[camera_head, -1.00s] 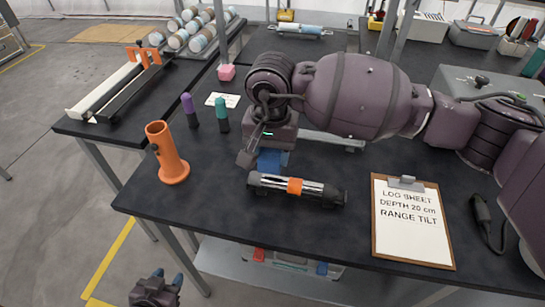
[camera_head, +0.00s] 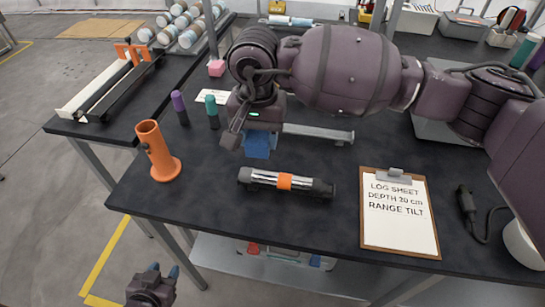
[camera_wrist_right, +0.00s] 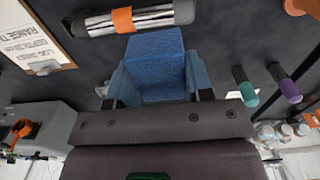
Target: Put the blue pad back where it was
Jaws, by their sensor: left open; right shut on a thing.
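The blue pad (camera_wrist_right: 155,62) is a textured blue block held between the blue fingers of my right gripper (camera_wrist_right: 158,82) in the right wrist view. In the head view, the blue of the pad and fingers (camera_head: 258,145) hangs under my right wrist, above the dark table and behind the silver and black cylinder with the orange band (camera_head: 285,182). The gap between pad and table is hard to judge. My left gripper (camera_head: 163,270) is open and empty, low in front of the table at the bottom of the head view.
An orange tube stand (camera_head: 157,155), a purple-capped bottle (camera_head: 180,108) and a teal-capped bottle (camera_head: 212,112) stand left of my right gripper. A clipboard (camera_head: 400,248) lies at the right. A grey bar (camera_head: 318,132) lies behind. The table (camera_head: 215,185) is bare between tube and cylinder.

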